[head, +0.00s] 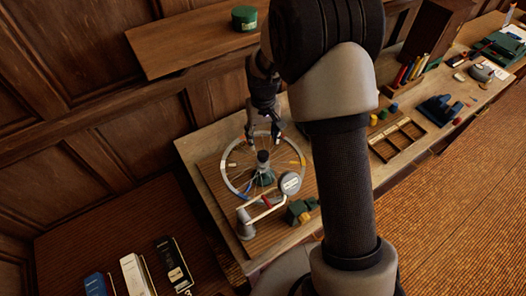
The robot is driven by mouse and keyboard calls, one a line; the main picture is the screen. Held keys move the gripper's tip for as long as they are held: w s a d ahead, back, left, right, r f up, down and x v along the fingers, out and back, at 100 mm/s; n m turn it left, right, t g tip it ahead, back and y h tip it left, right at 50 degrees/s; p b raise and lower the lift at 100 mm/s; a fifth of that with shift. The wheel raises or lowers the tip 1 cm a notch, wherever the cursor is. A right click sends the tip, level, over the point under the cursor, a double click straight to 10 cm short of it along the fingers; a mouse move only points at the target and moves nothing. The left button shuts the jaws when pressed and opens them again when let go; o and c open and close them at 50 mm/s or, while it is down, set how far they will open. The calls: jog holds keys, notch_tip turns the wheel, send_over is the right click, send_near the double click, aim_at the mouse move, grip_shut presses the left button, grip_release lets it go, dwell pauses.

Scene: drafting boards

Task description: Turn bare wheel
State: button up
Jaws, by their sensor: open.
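The bare wheel (226,181) has a thin grey rim with spokes and no tyre. It is mounted on a dark green stand (264,178) with a dark hub piece at its centre. Small yellow, orange and red marks or tags show on the wheel. My gripper (264,140) is open and points down at the far side of the wheel. Its two fingers are spread close to the far rim. I cannot tell whether they touch it. My arm hides part of the table to the right of the wheel.
A round grey dial (290,183) and a jointed arm with a grey post (245,222) stand at the near side. Green blocks (297,211) sit beside them. A divided wooden tray (398,140) lies right. A wall shelf (185,41) holds a green tin (244,18).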

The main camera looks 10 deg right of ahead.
aim_at(263, 153)
notch_tip(263, 153, down, 8)
jog(key=shift+f, duration=0.2)
grip_shut()
dwell(0.8)
